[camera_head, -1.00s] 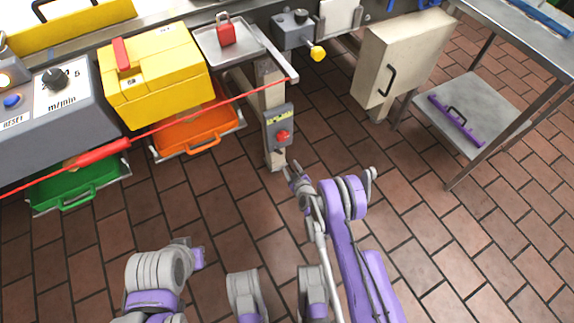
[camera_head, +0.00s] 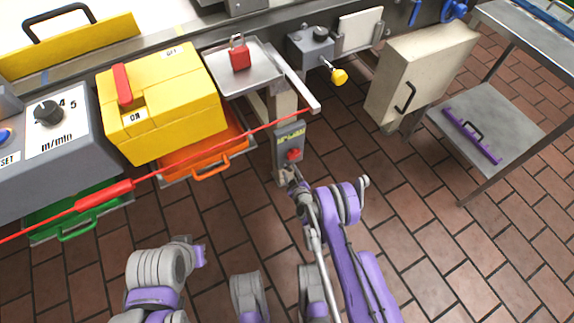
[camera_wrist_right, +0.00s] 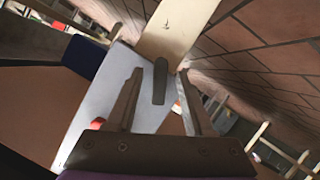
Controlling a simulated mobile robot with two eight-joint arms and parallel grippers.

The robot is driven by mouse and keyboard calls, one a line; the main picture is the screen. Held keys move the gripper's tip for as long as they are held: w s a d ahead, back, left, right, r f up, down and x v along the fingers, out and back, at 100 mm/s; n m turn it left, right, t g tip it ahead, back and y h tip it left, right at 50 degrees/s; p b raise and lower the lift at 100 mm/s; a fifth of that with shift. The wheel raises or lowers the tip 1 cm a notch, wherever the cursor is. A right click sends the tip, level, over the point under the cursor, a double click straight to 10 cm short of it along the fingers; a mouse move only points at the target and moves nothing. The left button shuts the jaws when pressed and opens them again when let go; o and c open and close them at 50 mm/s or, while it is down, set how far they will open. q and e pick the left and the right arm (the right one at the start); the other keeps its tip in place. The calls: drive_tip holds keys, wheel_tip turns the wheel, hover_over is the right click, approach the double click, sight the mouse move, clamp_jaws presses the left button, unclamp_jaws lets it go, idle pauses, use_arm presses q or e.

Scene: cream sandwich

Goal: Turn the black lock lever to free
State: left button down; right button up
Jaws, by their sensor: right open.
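My right gripper (camera_head: 294,181) is open, low at the front of the grey box with a red button (camera_head: 289,142) on the post. In the wrist view its two fingers (camera_wrist_right: 160,73) stand apart on either side of a dark grey, rounded bar (camera_wrist_right: 160,82) over a pale surface. I cannot tell whether this bar is the black lock lever, or whether the fingers touch it. No black lever shows clearly in the head view; the area at the gripper is small and partly hidden by it.
The yellow case (camera_head: 165,105) and a tray with a red padlock (camera_head: 239,57) are at upper left. A red cord crosses in front, with a red handle (camera_head: 104,196). A beige cabinet (camera_head: 425,70) and a steel table (camera_head: 483,135) stand right. Brick floor is open in front.

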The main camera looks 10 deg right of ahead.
drive_tip(key=shift+w+f, duration=0.1)
drive_tip(key=shift+w, duration=0.1)
drive_tip(key=shift+c, duration=0.3)
clamp_jaws()
drive_tip(key=shift+a+m+g+y, duration=0.25)
drive_tip(key=shift+m+y, duration=0.35)
drive_tip(key=shift+m, duration=0.4)
drive_tip(key=shift+o, duration=0.3)
unclamp_jaws()
